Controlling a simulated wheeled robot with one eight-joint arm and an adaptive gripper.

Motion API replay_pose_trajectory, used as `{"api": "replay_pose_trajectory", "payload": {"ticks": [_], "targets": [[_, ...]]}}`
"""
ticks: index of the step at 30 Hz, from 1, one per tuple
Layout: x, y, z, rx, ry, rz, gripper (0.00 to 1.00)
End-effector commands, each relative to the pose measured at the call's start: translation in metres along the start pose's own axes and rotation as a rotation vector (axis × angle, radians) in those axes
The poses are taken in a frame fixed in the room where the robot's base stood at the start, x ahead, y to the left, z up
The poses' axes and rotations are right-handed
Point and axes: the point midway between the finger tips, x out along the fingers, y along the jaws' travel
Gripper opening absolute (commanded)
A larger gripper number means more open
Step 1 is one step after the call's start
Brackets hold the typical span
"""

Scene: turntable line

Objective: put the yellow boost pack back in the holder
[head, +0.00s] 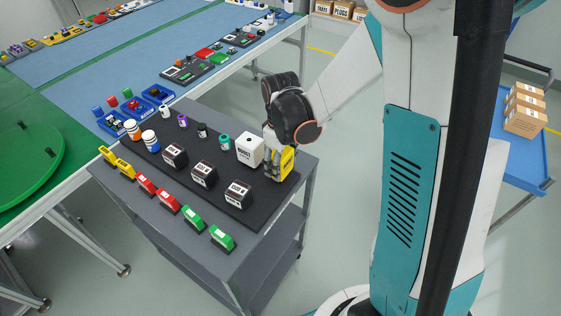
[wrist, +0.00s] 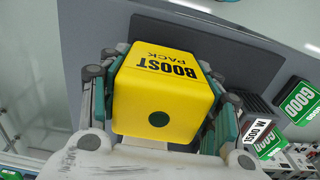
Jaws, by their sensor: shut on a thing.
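The yellow boost pack (head: 288,160) is at the right end of the grey cart's top in the head view. It fills the middle of the wrist view (wrist: 165,95), with its black lettering upside down. My gripper (head: 278,168) is shut on it, with fingers (wrist: 160,105) on both sides of the pack. The pack is over or on the dark mat (head: 262,208); I cannot tell whether it touches it. I cannot pick out a separate holder; the area under the pack is hidden.
A white cube (head: 249,150) stands close left of my gripper. Black boxes (head: 204,173), small bottles (head: 183,121) and a teal-capped one (head: 224,141) share the mat. Red (head: 167,201), green (head: 222,238) and yellow (head: 124,168) blocks line the cart's front edge.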

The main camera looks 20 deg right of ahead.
Motion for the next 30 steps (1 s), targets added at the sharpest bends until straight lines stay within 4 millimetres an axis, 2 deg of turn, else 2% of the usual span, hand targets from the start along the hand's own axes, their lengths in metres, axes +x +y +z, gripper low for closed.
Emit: {"api": "replay_pose_trajectory", "payload": {"ticks": [23, 24, 26, 30], "targets": [[0.013, 0.000, 0.000, 0.000, 0.000, 0.000, 0.00], [0.012, 0.000, 0.000, 0.000, 0.000, 0.000, 0.67], [0.012, 0.000, 0.000, 0.000, 0.000, 0.000, 0.81], [0.012, 0.000, 0.000, 0.000, 0.000, 0.000, 0.81]]}}
